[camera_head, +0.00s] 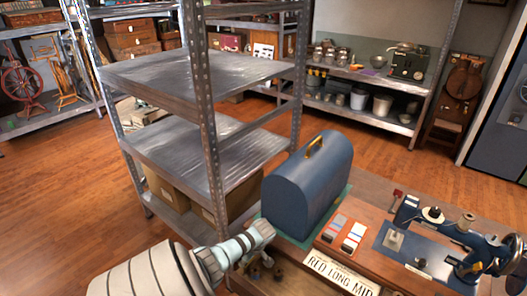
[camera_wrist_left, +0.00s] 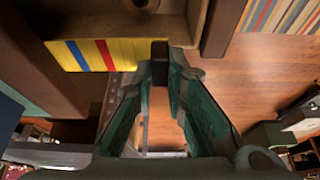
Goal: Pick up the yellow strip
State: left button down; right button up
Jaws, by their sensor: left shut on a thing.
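The yellow strip (camera_wrist_left: 100,55) shows in the left wrist view as a yellow band crossed by a blue and a red stripe and a dark part at the fingertips. My left gripper (camera_wrist_left: 161,62) has its green-sided fingers drawn together at the strip's dark part, with yellow on both sides of it. It appears shut on the strip. In the head view my left arm comes in from the bottom left and ends beside the blue domed case; I cannot make out the strip or the fingertips there. My right gripper is in neither view.
A blue domed case (camera_head: 306,182) stands on a table with a sewing machine (camera_head: 440,228), small colour cards (camera_head: 345,232) and a lettered sign (camera_head: 338,276). A metal shelf rack (camera_head: 195,82) stands close to the left. Open wooden floor lies beyond it.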

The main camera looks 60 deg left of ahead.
pick_arm(q)
jog(key=s+a+r+b, duration=0.1)
jog(key=s+a+b, duration=0.1)
jog(key=a, duration=0.6)
jog(key=s+a+r+b, duration=0.2)
jog(key=s+a, duration=0.1)
jog(key=a, duration=0.5)
jog(key=shift+s+a+r, duration=0.25)
jog(key=shift+s, duration=0.15)
